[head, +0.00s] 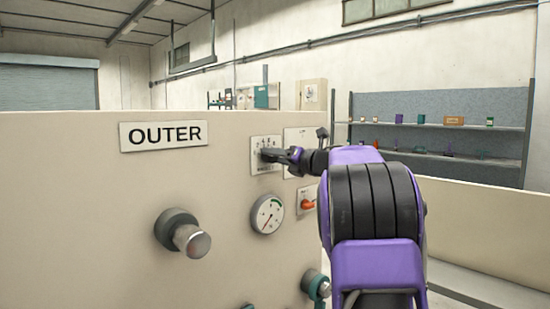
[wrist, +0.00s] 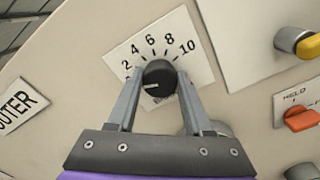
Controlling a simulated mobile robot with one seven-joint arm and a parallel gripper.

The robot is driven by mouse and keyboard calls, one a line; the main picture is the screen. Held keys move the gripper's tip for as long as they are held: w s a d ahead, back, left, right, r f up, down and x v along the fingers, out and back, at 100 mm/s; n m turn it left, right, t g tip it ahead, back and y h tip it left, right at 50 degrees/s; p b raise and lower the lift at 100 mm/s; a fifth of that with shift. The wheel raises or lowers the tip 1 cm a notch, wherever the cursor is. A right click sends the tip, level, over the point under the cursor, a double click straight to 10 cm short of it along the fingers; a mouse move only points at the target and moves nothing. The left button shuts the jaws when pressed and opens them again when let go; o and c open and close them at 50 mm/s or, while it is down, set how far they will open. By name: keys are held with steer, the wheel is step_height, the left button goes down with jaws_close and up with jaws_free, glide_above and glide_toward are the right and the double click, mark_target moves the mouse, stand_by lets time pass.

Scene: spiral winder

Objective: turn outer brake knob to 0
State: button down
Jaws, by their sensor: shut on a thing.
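The outer brake knob (wrist: 159,77) is a black round knob on a white dial plate (wrist: 195,62) marked 2, 4, 6, 8 and 10. My gripper (wrist: 160,74) is shut on the knob, one finger on each side. A short white mark on the knob lies on its left side, below the 2, pointing toward the left finger. A 0 is not visible; the left finger covers that part of the scale. In the head view my gripper (head: 270,154) is at the dial plate (head: 257,143), right of the OUTER sign (head: 163,135), and hides most of the knob.
Below the dial are a round gauge (head: 267,214) and an orange switch (head: 308,205). A large metal-ended knob (head: 185,234) sticks out at lower left. In the wrist view a yellow handle (wrist: 309,46) and the orange switch (wrist: 302,119) are to the right. Shelves (head: 440,125) stand behind.

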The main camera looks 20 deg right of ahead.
steer(key=shift+n, duration=0.6)
steer(key=shift+c, duration=1.5)
jaws_free()
steer(key=v, duration=1.7)
steer(key=shift+s, duration=0.25)
